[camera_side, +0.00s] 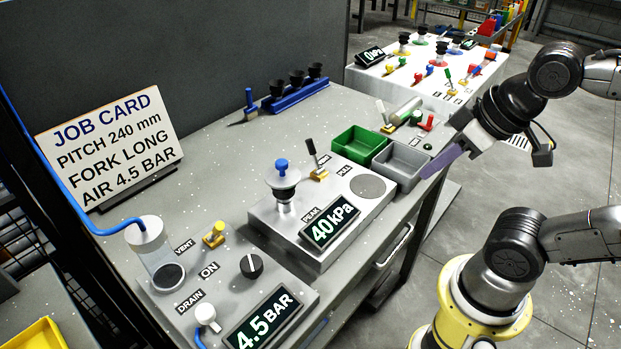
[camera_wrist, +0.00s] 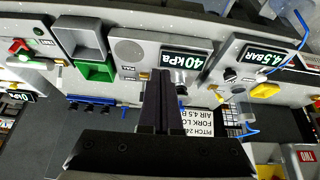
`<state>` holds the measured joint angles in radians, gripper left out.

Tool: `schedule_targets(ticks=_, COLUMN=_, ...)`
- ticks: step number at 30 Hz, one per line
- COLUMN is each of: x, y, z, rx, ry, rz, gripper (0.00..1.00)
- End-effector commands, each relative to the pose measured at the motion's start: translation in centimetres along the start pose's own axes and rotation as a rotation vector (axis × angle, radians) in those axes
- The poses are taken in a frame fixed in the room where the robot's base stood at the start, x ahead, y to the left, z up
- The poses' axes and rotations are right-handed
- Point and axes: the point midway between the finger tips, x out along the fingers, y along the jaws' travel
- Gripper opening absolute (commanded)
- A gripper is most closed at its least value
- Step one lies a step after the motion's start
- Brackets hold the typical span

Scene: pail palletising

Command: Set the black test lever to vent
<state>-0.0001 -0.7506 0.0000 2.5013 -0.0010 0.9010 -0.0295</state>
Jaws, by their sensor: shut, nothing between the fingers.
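The black test lever (camera_side: 311,150) stands on a small brass valve at the back of the grey test box (camera_side: 265,215). Its handle points up and leans slightly left in the side view. A small label beside it is too small to read. My gripper (camera_side: 440,163) is shut and empty, above and to the right of the grey bin, well apart from the lever. In the wrist view my gripper (camera_wrist: 160,85) has its fingers together in front of the test box's edge. The lever's handle is not clear there.
The box bears a 40 kPa display (camera_side: 330,222) and a blue-topped suction cup (camera_side: 282,180). Green (camera_side: 357,147) and grey (camera_side: 400,162) bins stand right of it. A 4.5 BAR panel (camera_side: 225,290) with a yellow lever (camera_side: 214,235) is in front. A job card (camera_side: 110,145) stands left.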

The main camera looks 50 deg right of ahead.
Motion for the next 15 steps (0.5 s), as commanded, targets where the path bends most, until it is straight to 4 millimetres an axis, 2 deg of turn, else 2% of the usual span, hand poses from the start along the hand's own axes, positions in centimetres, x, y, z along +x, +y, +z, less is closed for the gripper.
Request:
schedule_targets(ticks=5, x=-0.8, y=0.1, z=-0.7, rx=-0.243, ry=0.007, rz=0.005, gripper=0.00)
schedule_targets(ticks=11, x=-2.3, y=0.7, z=-5.8, rx=-0.706, ry=-0.016, rz=0.018, gripper=0.00)
schedule_targets(ticks=15, x=-1.9, y=1.2, z=-10.6, rx=-1.035, ry=-0.073, rz=0.001, gripper=0.00)
